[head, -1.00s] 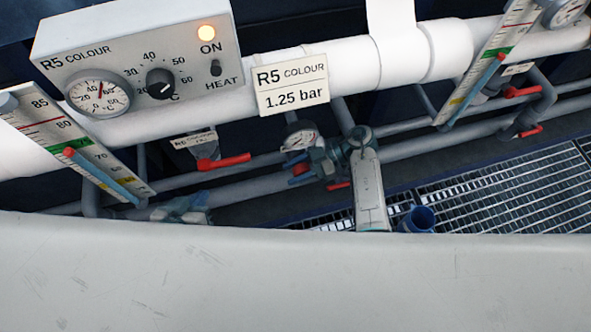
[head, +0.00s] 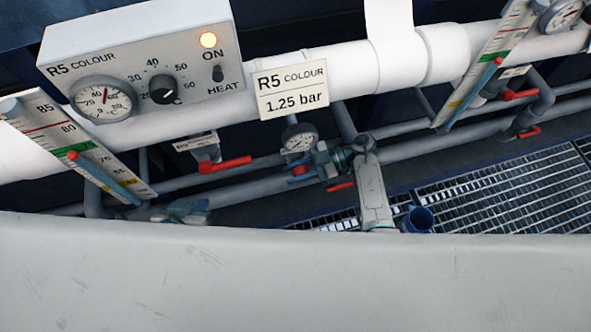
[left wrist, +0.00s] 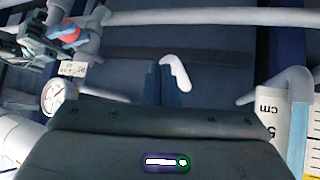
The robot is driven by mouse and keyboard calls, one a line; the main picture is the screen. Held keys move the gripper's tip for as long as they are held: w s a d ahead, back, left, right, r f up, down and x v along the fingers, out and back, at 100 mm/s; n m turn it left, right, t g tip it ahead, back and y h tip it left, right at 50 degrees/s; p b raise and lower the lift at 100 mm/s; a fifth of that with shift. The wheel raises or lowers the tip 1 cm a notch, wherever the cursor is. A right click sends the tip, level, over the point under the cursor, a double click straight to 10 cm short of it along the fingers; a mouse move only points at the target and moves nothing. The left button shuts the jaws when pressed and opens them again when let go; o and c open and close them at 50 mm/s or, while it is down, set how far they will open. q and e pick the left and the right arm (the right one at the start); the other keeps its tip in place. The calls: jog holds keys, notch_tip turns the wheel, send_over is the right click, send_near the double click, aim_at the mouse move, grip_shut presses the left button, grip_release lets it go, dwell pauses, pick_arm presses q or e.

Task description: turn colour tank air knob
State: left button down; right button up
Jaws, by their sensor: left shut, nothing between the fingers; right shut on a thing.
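The R5 colour pressure gauge (head: 299,138) sits under the "R5 COLOUR 1.25 bar" sign (head: 291,88). The small red air knob (head: 299,170) is just below the gauge, partly hidden by my right gripper (head: 314,164). That gripper is shut on the knob, its arm coming up from below. The left wrist view also shows the red knob (left wrist: 64,32), my right gripper (left wrist: 36,42) and the gauge (left wrist: 58,97). My left gripper (head: 182,210) is shut and empty, low at the left near the pale front edge. The gauge's exact reading is too small to tell.
A control box (head: 140,58) with a lit lamp and dial stands at upper left. A level scale (head: 75,148) is below it. Red valve handles (head: 226,164) stick out near the pipes. A pale front wall (head: 300,275) fills the bottom; grating (head: 500,190) lies right.

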jog(key=shift+d+g+y, duration=0.15)
jog(key=shift+g+y, duration=0.25)
jog(key=shift+y, duration=0.8)
jog(key=shift+r+y+b, duration=0.15)
jog(key=shift+y+b, duration=0.3)
jog(key=shift+y, duration=0.25)
pick_arm(q)
jog(key=shift+w+d+f+t, duration=0.1)
jog(key=shift+w+t, duration=0.15)
jog(key=shift+t, duration=0.15)
pick_arm(e)
jog(key=shift+d+g+y, duration=0.1)
jog(key=shift+g+y, duration=0.2)
jog(key=shift+r, duration=0.1)
pick_arm(q)
jog(key=shift+w+r+t, duration=0.3)
jog(key=shift+w, duration=0.05)
pick_arm(e)
jog(key=o, duration=0.7)
jog(key=shift+w+d, duration=0.1)
